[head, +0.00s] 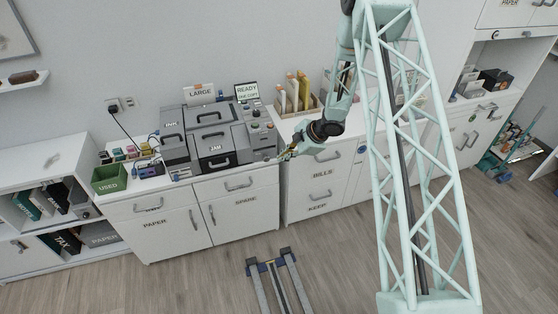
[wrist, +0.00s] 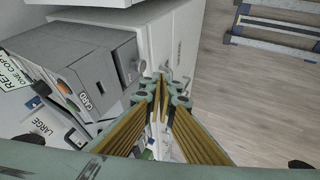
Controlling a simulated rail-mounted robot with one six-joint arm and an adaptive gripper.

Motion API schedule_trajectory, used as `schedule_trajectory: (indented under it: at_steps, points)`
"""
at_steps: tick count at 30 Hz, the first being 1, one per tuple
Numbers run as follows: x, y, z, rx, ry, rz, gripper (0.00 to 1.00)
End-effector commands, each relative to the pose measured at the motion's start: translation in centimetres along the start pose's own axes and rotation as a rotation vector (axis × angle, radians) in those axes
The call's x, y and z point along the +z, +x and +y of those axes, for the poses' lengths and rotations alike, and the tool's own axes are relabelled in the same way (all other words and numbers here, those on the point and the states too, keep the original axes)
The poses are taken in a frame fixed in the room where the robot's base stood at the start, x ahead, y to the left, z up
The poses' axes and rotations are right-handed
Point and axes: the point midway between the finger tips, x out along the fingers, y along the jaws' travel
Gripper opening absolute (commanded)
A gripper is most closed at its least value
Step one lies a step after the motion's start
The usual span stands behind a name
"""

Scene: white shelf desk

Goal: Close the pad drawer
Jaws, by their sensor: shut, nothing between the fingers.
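I can read no pad label on any drawer, so I cannot tell which one is the pad drawer. The grey machine (head: 216,138) stands on the white desk, with fronts marked INK and JAM. Below it are the white PAPER drawer (head: 130,210) and SPARE drawer (head: 257,183). To the right are fronts marked BILLS (head: 338,176) and KEEP. My gripper (head: 287,155) is at the desk's front edge, right of the machine. Its fingers are together and empty; they also show in the wrist view (wrist: 163,88), beside the machine's CARD side (wrist: 95,85).
A green USED bin (head: 109,179) and small coloured items are left of the machine. A file holder (head: 297,100) stands behind my arm. A blue-and-grey frame (head: 279,277) lies on the floor in front. Open wooden floor surrounds it.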

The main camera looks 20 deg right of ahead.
Motion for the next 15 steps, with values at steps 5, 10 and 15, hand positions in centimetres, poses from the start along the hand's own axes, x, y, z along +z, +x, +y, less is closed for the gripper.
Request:
schedule_trajectory:
  at_steps: [5,10,15]
  points:
    - [0.0,-1.2,0.0,0.0,0.0,0.0,0.0]
    - [0.0,-1.7,0.0,0.0,-0.001,0.0,0.0]
    - [0.0,-1.7,0.0,0.0,-0.001,0.0,0.0]
